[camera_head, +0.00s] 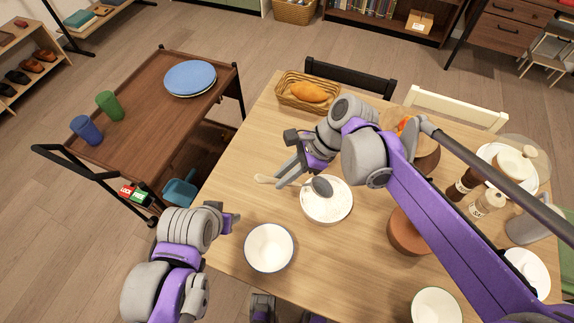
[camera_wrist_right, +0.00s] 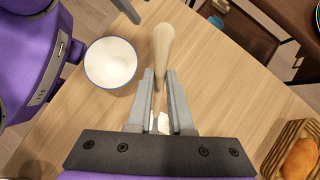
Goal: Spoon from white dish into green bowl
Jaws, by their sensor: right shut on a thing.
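The spoon (camera_head: 322,186) has a dark grey head and a pale handle. My right gripper (camera_head: 279,177) is shut on it; its head is over the white dish (camera_head: 330,208), and I cannot tell whether they touch. In the right wrist view the pale handle of the spoon (camera_wrist_right: 163,45) sticks out beyond the fingertips (camera_wrist_right: 159,76). A white bowl with a green rim (camera_head: 436,306) stands at the table's front, right of the dish. My left gripper (camera_head: 231,221) is at the table's left edge, near a blue-rimmed white bowl (camera_head: 269,248); its fingers are too unclear to read.
The blue-rimmed bowl stands between the dish and the table's front left edge. A terracotta pot (camera_head: 408,235), partly behind my right arm, stands right of the dish. Jars and plates crowd the table's right side. A bread basket (camera_head: 291,99) is at the back. Bare wood lies left of the dish.

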